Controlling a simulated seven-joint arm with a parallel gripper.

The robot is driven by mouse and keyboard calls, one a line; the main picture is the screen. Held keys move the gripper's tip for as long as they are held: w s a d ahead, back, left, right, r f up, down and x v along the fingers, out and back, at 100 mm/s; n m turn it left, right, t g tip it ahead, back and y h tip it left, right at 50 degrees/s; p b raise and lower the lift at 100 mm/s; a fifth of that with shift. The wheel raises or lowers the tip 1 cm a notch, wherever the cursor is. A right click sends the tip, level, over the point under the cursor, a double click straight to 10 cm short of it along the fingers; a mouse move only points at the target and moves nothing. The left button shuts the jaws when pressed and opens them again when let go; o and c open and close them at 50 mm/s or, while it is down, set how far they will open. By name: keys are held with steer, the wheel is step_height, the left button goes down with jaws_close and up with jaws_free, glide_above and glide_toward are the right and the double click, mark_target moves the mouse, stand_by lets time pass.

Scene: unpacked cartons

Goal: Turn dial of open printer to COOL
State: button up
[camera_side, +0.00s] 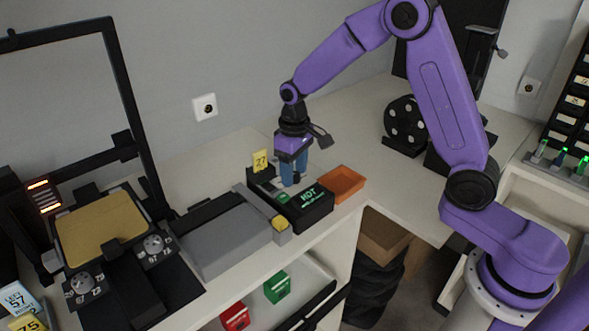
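An open-framed printer with a tall black frame (128,115) and a gold bed (100,240) stands at the left. One round grey dial (153,243) sits at the bed's right corner and another dial (84,283) at its front. Small numbers surround both; their settings are too small to read surely. My gripper (293,182) points down, far right of these dials, over or just behind a black box (313,211) whose green display reads HOT. Its blue fingers look close together. Whether they touch or hold anything is unclear.
A grey slab (223,240) lies between the printer and the black box, with a yellow block (281,224) at its end. A yellow tag (260,161) marked 27 stands behind the box. An orange tray (341,185) is right of it. Red (235,317) and green (277,287) boxes sit below.

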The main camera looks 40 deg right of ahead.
mark_target(295, 174)
step_height(295, 174, up, 18)
steer(key=shift+f, duration=0.25)
stand_by(0.5)
steer(key=s+f+n, duration=0.3)
steer(key=s, duration=0.8)
steer(key=s+d+f+n, duration=0.1)
steer(key=s+f+n, duration=0.2)
steer(key=s, duration=0.7)
steer(key=s+d+f+n, duration=0.1)
steer(key=s+f+n, duration=0.2)
steer(key=s, duration=0.8)
steer(key=shift+s+d+f, duration=0.2)
steer(key=shift+s+f, duration=0.1)
stand_by(0.6)
